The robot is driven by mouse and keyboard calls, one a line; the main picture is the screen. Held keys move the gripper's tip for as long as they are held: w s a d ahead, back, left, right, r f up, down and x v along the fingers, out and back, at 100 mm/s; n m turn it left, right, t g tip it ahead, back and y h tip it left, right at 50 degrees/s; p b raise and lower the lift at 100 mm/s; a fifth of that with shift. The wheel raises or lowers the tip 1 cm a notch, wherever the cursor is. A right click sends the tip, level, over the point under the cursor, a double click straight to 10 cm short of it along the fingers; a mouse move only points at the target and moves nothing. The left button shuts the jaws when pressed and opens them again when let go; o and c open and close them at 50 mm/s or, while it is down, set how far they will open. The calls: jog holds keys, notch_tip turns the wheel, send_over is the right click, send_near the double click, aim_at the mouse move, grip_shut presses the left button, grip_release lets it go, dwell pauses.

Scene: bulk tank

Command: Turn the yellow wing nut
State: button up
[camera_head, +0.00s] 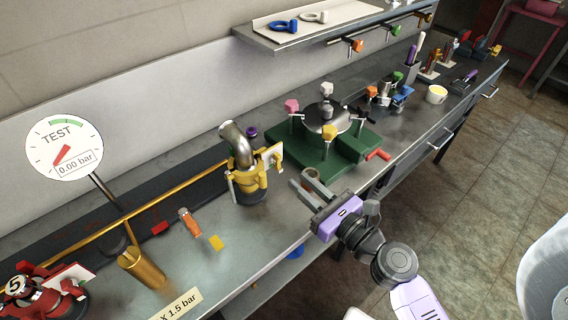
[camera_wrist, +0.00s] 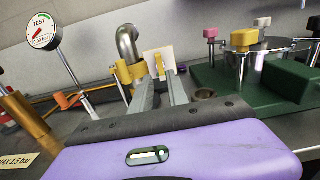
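The yellow wing nut (camera_head: 329,132) sits on an upright bolt at the near side of a round metal lid (camera_head: 326,117) on a green base (camera_head: 311,148). In the wrist view the yellow wing nut (camera_wrist: 245,39) is right of my fingers, with its bolt below it. My gripper (camera_head: 299,177) is open and empty, in front of the green base and left of and nearer than the nut. Both fingers show in the wrist view (camera_wrist: 160,82), pointing toward the yellow-clamped pipe elbow (camera_head: 240,148), with a gap between them.
A red handle (camera_head: 378,154) sticks out at the base's right. A brown ring (camera_wrist: 205,94) lies close beside my right finger. A test gauge (camera_head: 64,148) stands at left.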

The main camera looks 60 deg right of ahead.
aim_at(280, 164)
jog(key=p+x, duration=0.2)
jog(key=x, duration=0.4)
jog(key=shift+w+r+p, duration=0.1)
jog(key=shift+w+p, duration=0.1)
jog(key=shift+p, duration=0.1)
jog(key=shift+w+d, duration=0.25)
jog(key=shift+w, duration=0.4)
grip_shut()
